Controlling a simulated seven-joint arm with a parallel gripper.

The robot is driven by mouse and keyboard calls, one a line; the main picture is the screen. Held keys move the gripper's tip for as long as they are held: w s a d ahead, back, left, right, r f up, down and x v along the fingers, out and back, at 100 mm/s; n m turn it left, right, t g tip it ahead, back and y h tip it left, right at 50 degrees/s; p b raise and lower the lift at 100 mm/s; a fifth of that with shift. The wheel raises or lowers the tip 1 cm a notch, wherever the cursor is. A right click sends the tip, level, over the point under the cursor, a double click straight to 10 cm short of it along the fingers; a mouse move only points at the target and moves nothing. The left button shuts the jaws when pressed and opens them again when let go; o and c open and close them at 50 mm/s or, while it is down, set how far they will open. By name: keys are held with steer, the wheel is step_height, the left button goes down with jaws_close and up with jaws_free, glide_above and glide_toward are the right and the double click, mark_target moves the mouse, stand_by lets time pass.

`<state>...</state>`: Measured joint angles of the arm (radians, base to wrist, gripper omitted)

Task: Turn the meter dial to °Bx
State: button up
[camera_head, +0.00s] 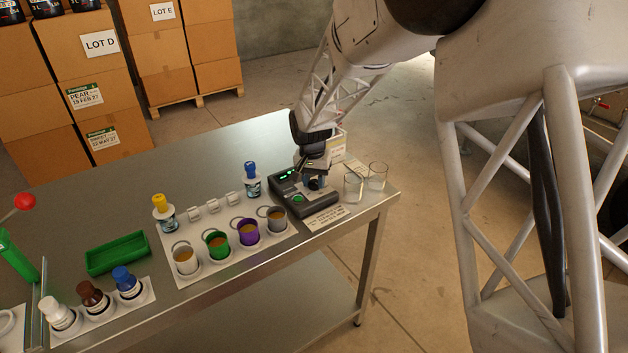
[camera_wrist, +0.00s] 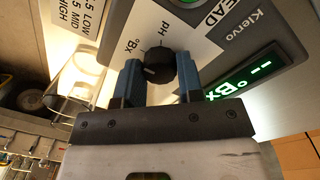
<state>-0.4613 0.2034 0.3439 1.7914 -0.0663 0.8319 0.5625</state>
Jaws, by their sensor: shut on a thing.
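The meter (camera_head: 322,207) is a dark grey box near the right end of the steel table, with a lit green display. My gripper (camera_head: 315,180) is over it, pointing down. In the wrist view, the two blue fingers of my gripper (camera_wrist: 160,72) are on either side of the black dial (camera_wrist: 158,66) and shut on it. The dial's white mark points to the left in the picture, on the °Bx side. The labels pH (camera_wrist: 163,28) and °Bx (camera_wrist: 130,47) are printed beside the dial. The green display (camera_wrist: 240,90) reads dashes and °Bx.
Two clear glasses (camera_head: 353,187) stand right of the meter. Left of it, several cups, such as the purple one (camera_head: 247,232), sit on a white mat. A green tray (camera_head: 118,252) and capped bottles (camera_head: 93,297) are farther left. Stacked boxes (camera_head: 95,60) stand behind.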

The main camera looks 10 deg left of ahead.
mark_target(313, 182)
stand_by(0.4)
steer(key=o, duration=0.9)
steer(key=shift+a+r, duration=0.15)
steer(key=shift+r, duration=1.8)
steer(key=shift+a+r, duration=0.1)
steer(key=shift+r, duration=1.85)
